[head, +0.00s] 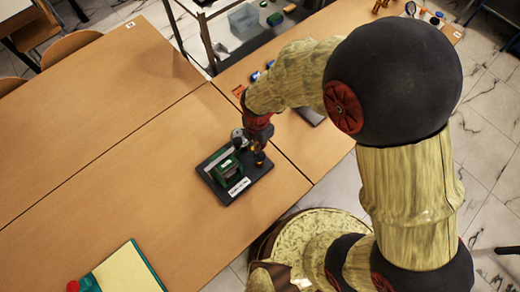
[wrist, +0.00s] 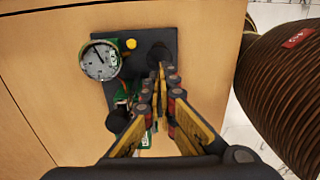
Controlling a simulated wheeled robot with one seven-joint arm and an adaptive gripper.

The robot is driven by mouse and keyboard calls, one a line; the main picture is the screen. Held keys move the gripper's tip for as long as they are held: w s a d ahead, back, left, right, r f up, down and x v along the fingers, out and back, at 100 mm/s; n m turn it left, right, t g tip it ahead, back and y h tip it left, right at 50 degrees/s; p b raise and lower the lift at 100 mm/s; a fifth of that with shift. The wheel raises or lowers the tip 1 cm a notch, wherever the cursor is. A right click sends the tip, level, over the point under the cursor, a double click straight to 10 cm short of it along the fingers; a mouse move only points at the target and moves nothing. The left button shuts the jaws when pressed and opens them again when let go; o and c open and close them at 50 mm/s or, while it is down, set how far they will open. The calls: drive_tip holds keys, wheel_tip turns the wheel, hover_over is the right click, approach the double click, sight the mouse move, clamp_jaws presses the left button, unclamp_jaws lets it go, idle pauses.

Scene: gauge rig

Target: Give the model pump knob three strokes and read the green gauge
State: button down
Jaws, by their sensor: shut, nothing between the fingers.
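The rig stands on a black base plate (head: 212,168) on the wooden table; the base also shows in the wrist view (wrist: 92,98). A round white-faced gauge (wrist: 99,60) with green at its edge sits at the upper left of the plate. Its dark needle points up and slightly left; the scale is too small to read. My gripper (wrist: 160,72) is shut and empty, fingertips over the plate beside a dark round knob (wrist: 157,52), which they partly cover. I cannot tell whether they touch it. In the head view my gripper (head: 259,158) is at the rig's right side.
A green block-like frame (head: 228,170) and a white label (head: 238,187) are on the base. A small yellow knob (wrist: 131,44) and a dark cylinder (wrist: 118,120) stand near the gauge. The table left of the rig is clear; a yellow-and-green folder (head: 125,272) lies at the front.

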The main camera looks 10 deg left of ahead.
drive_tip(key=shift+d+r, duration=0.1)
drive_tip(key=shift+r, duration=2.25)
drive_tip(key=s+d+r+m+t+b, duration=0.2)
drive_tip(key=s+d+r+m+b, duration=0.1)
drive_tip(key=d+r+m, duration=0.7)
drive_tip(key=s+d+r+m+t+b, duration=0.3)
drive_tip(key=d+r+m, duration=0.7)
drive_tip(key=d+m, duration=0.4)
drive_tip(key=s+m+b, duration=0.1)
drive_tip(key=m, duration=0.2)
drive_tip(key=shift+s+d+r+m+t, duration=0.2)
drive_tip(key=shift+d+r+m+t, duration=0.1)
drive_tip(key=shift+d+m, duration=0.1)
drive_tip(key=shift+a, duration=0.1)
